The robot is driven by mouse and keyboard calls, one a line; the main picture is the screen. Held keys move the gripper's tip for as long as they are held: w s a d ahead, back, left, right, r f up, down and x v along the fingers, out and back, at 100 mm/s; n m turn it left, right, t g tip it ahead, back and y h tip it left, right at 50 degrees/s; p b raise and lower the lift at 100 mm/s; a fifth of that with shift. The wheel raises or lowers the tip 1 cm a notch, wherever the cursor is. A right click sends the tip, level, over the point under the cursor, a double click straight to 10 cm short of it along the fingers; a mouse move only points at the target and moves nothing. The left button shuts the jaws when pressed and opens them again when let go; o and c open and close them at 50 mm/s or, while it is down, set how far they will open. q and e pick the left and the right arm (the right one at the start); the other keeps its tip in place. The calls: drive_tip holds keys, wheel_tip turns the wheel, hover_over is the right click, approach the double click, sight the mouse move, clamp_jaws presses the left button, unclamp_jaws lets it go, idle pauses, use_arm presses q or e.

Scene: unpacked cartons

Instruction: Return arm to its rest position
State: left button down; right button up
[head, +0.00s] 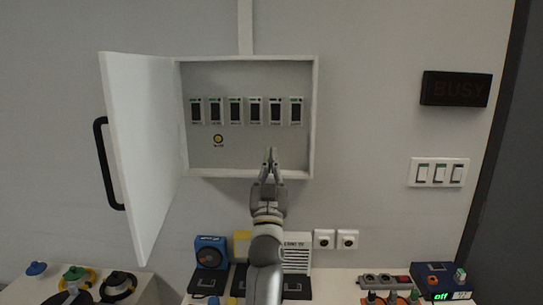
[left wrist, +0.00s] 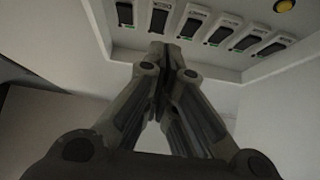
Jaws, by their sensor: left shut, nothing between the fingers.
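My left gripper (head: 271,152) is shut and empty in the head view. Its fingertips point up in front of the lower edge of the open white wall box (head: 315,120). The left wrist view also shows the gripper (left wrist: 165,50), with its fingers together below the row of breakers (left wrist: 235,35). In the head view several dark breakers (head: 235,110) stand in a row inside the box, with a round yellow button (head: 218,139) below them. My right gripper is not in view.
The box door (head: 140,150) with a black handle (head: 110,165) stands open to the left. A dark BUSY sign (head: 456,89) and a switch panel (head: 439,172) are on the wall at right. Below are wall sockets (head: 324,239), a blue device (head: 211,252) and a power strip (head: 385,281).

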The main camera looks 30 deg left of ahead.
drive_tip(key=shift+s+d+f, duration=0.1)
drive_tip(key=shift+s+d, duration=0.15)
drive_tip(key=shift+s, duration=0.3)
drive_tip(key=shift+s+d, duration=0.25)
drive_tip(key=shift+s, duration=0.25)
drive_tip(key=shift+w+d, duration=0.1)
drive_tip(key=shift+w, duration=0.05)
